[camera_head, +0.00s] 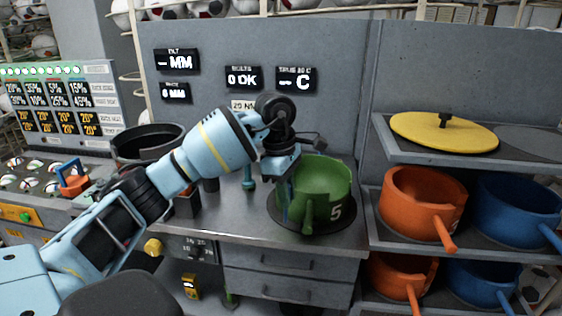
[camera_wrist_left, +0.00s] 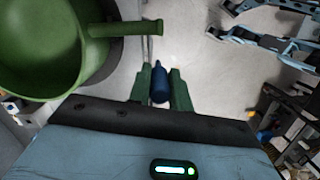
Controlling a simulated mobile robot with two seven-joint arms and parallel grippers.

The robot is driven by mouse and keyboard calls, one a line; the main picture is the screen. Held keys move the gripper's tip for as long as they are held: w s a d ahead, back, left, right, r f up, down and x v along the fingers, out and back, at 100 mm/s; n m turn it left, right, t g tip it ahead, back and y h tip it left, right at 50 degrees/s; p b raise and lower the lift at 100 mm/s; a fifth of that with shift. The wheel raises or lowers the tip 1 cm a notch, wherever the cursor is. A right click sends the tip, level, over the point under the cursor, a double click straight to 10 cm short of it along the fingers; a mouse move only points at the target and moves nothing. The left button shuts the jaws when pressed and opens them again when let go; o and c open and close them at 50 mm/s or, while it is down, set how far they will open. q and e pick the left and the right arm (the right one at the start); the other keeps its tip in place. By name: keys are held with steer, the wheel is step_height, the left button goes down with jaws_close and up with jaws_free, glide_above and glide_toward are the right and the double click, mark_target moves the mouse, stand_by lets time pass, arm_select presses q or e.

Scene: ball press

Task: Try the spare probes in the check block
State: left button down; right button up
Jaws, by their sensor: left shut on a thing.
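My left gripper (camera_head: 284,192) points down at the left side of a green pot (camera_head: 325,190) marked 5. In the left wrist view its two green fingers (camera_wrist_left: 160,84) are shut on a small dark blue probe (camera_wrist_left: 159,78), whose narrow end points away from me. The probe is hard to make out in the head view. A small teal upright piece (camera_head: 249,178) stands on the bench left of the gripper; I cannot tell whether it is a probe. I cannot identify the check block for sure. My right gripper does not show clearly in either view.
The green pot stands on a round dark plate at the bench's right; its handle juts near the fingers in the wrist view. A dark pot (camera_head: 150,140) is behind my arm. Right shelves hold orange (camera_head: 415,195) and blue pots (camera_head: 515,212). The bench front (camera_head: 235,228) is bare.

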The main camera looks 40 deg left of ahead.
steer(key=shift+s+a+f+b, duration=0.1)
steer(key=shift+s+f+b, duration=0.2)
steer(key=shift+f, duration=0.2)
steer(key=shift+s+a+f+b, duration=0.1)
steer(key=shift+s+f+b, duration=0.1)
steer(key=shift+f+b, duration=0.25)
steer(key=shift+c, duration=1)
arm_select(q)
steer(key=s+d+f+m+g+y, duration=0.1)
steer(key=s+d+f+m+g, duration=0.1)
steer(key=s+d+f+m, duration=1)
steer(key=s+d+m, duration=0.1)
steer(key=d+m, duration=0.1)
steer(key=m, duration=0.7)
steer(key=shift+s+f+y, duration=0.25)
steer(key=shift+f+y, duration=0.1)
steer(key=shift+y, duration=0.05)
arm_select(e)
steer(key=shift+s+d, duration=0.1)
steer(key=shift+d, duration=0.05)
arm_select(q)
steer(key=shift+d, duration=0.1)
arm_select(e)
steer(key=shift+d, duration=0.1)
